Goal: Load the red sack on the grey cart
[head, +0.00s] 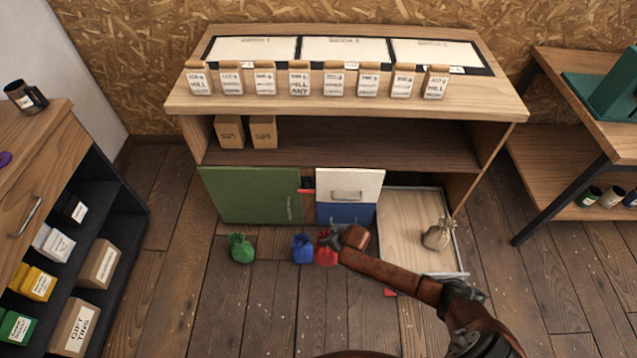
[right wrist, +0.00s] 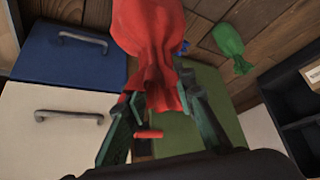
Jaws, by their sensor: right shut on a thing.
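The red sack (head: 325,249) is beside the blue sack, partly hidden behind my right arm. In the right wrist view the red sack (right wrist: 150,35) fills the top middle, its gathered neck between the dark green fingers of my right gripper (right wrist: 157,100). That gripper is shut on it. I cannot tell whether the sack touches the floor. A low tray with a wooden bed and grey rim (head: 468,273), apparently the grey cart, lies to the right. A beige sack (head: 438,235) stands on it. My left gripper is out of view.
A blue sack (head: 302,248) and a green sack (head: 240,247) stand on the floor to the left. Behind are a green panel (head: 250,195) and white and blue fronts (head: 347,185) with handles. The tray's middle is bare. A dark shelf (head: 110,210) stands at left.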

